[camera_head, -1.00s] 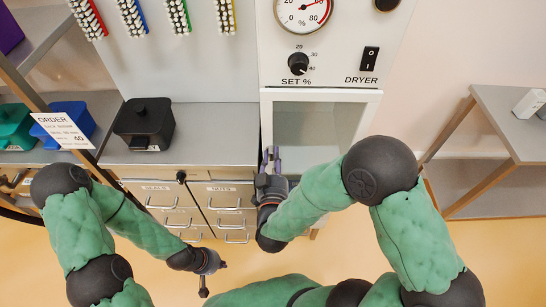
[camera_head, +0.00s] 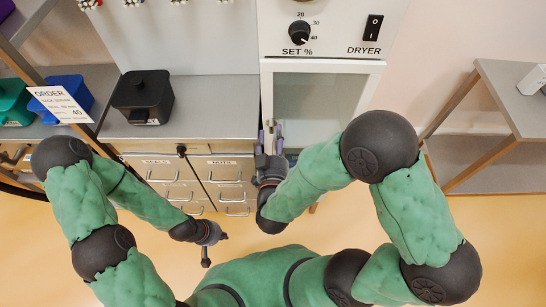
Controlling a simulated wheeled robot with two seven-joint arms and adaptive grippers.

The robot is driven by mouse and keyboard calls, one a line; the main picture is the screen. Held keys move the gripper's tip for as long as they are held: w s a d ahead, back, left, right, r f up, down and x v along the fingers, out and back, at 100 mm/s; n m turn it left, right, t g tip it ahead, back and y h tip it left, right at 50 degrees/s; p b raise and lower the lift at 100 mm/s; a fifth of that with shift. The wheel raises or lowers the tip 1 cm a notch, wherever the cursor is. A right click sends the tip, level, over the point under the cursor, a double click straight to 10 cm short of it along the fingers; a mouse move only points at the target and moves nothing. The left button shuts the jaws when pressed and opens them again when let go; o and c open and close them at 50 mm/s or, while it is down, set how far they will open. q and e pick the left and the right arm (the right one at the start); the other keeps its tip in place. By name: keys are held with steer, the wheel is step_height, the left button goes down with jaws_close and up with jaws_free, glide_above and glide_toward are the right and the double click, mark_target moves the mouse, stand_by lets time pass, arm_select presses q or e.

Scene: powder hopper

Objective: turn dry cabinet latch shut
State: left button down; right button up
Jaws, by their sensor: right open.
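The dry cabinet (camera_head: 322,62) stands at top centre with a white-framed glass door (camera_head: 318,105) below its control panel. My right gripper (camera_head: 270,130) is at the door's lower left edge, its fingers pointing up and apart, with nothing seen between them. The latch cannot be made out; the gripper may hide it. My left gripper (camera_head: 222,237) hangs low in front of the drawers, small and seen from above, and its jaw state is unclear.
A black lidded box (camera_head: 143,97) stands on the grey counter (camera_head: 215,122) left of the cabinet. Drawers with handles (camera_head: 225,172) are below. Blue and green bins (camera_head: 66,92) are at left. A shelf unit (camera_head: 515,100) stands at right, with open floor before it.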

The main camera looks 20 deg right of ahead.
steer(key=v, duration=0.9)
steer(key=shift+s, duration=0.35)
steer(key=shift+a, duration=0.1)
steer(key=w+a+f+g+y, duration=0.1)
steer(key=w+f+g+y, duration=0.2)
steer(key=f, duration=0.6)
steer(key=w+a+f+g+y, duration=0.1)
steer(key=w+f+g+y, duration=0.1)
steer(key=f+g, duration=0.45)
steer(key=s+f+g+y, duration=0.2)
steer(key=s+f, duration=0.3)
steer(key=f, duration=0.3)
steer(key=s+d+f+g+y, duration=0.1)
steer(key=s+f+g+y, duration=0.1)
steer(key=s+f+g, duration=0.3)
step_height(320, 180, down, 3)
steer(key=shift+d+f+n, duration=0.2)
steer(key=shift+d+n, duration=0.15)
steer(key=shift+n, duration=0.05)
steer(key=shift+g, duration=0.25)
